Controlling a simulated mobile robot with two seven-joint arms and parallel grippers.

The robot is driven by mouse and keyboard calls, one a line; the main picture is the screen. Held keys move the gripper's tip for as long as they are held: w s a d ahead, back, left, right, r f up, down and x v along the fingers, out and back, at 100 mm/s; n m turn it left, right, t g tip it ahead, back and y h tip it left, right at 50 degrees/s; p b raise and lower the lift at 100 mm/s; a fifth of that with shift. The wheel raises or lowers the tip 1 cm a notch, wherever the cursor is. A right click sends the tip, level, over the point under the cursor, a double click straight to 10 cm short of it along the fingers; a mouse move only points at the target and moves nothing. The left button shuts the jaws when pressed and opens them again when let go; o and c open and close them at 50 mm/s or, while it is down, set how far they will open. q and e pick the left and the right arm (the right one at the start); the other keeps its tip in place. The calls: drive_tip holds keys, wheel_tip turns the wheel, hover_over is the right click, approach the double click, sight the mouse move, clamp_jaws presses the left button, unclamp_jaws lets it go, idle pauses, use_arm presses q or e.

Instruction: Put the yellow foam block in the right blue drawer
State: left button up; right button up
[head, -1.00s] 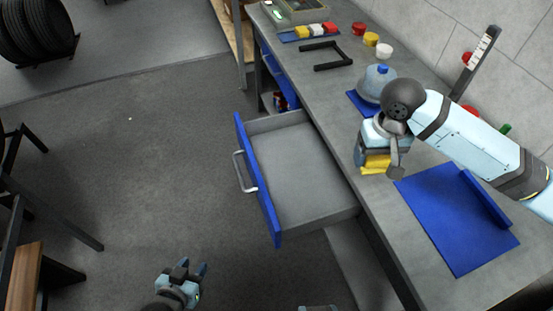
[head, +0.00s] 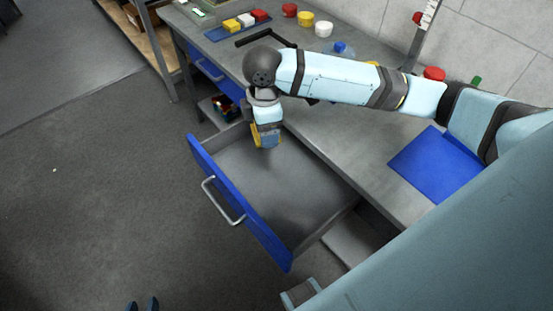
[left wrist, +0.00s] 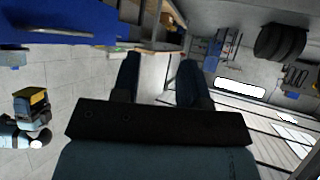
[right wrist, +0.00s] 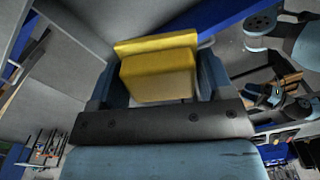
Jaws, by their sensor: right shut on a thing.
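The yellow foam block (head: 255,134) is held by my right gripper (head: 267,140), over the back-left part of the open drawer in the head view. In the right wrist view the block (right wrist: 158,72) sits between the two fingers. The right blue drawer (head: 236,204) is pulled out, with a blue front, silver handle and bare grey inside. I cannot tell the exact height of the block above the drawer floor. My left gripper (head: 142,304) shows only its fingertips at the bottom edge; in the left wrist view its fingers (left wrist: 160,80) are apart and empty.
The grey bench (head: 330,130) runs behind the drawer. It carries a blue mat (head: 436,165), a black frame (head: 266,36), several coloured blocks on a blue tray (head: 238,33), and round containers (head: 306,18). Another blue drawer (head: 209,68) is at the left. The floor in front is clear.

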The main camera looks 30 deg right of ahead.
drive_tip(key=f+n+b, duration=0.1)
drive_tip(key=n, duration=0.1)
drive_tip(key=f+n+b, duration=0.1)
drive_tip(key=n, duration=0.2)
drive_tip(key=f+n+b, duration=0.1)
drive_tip(key=n, duration=0.1)
drive_tip(key=shift+w+a+f+n, duration=0.15)
drive_tip(key=shift+w+f+n, duration=0.15)
wheel_tip(320, 180, down, 4)
drive_tip(key=w+r+n+b, duration=0.1)
drive_tip(key=n+b, duration=0.3)
drive_tip(key=n, duration=0.5)
drive_tip(key=n+b, duration=0.5)
drive_tip(key=n, duration=0.1)
hover_over(264, 190)
wheel_tip(264, 190, down, 18)
drive_tip(key=shift+r, duration=0.1)
wheel_tip(264, 190, down, 4)
drive_tip(key=shift+f+b, duration=0.1)
drive_tip(key=shift+b, duration=0.25)
drive_tip(key=shift+f, duration=0.25)
drive_tip(key=o, duration=0.8)
drive_tip(key=shift+o, duration=0.6)
use_arm(q)
wheel_tip(264, 190, down, 6)
drive_tip(key=d, duration=0.1)
drive_tip(key=shift+w+d+t+h, duration=0.2)
drive_tip(key=shift+w+t+h, duration=0.1)
drive_tip(key=shift+w+t, duration=0.15)
